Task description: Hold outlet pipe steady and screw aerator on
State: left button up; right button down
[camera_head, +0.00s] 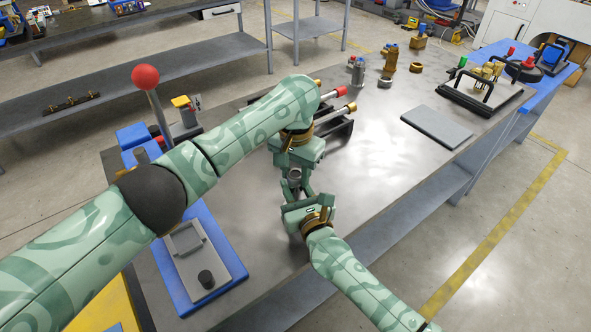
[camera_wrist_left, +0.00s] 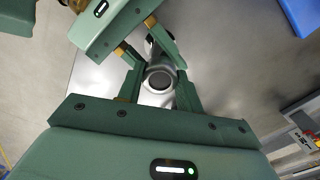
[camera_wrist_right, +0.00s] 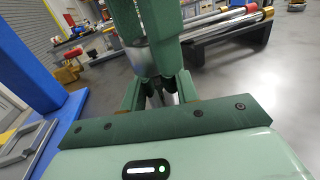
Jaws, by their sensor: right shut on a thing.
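A grey metal tubular piece with a round, ring-like open end (camera_wrist_left: 160,81) is between my two grippers; its end also shows in the head view (camera_head: 295,173). I cannot tell where the outlet pipe stops and the aerator starts. My right gripper (camera_wrist_right: 159,82) is shut on the lower part of the piece, mostly hidden by its fingers. My left gripper (camera_wrist_left: 161,84) comes in from the other side, with one finger on each side of the ring end. Whether its fingers press on the ring is not clear. Both grippers are close together above the table.
A dark rack (camera_head: 338,127) with metal tubes stands just behind the grippers. A blue fixture (camera_head: 178,297) and a red-knobbed lever (camera_head: 146,78) are at left. A grey plate (camera_head: 437,126) lies at right. Small fittings (camera_head: 388,60) stand at the back. The table front right is clear.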

pick_arm(q)
jog(key=c, duration=0.5)
pick_arm(e)
jog(key=shift+f, duration=0.1)
pick_arm(q)
jog(key=shift+o, duration=0.2)
jog(key=m, duration=0.7)
jog(key=shift+m, duration=0.4)
jog(key=m, duration=0.6)
jog(key=shift+m, duration=0.4)
jog(key=o, duration=1.1)
jog(key=shift+r, duration=2.25)
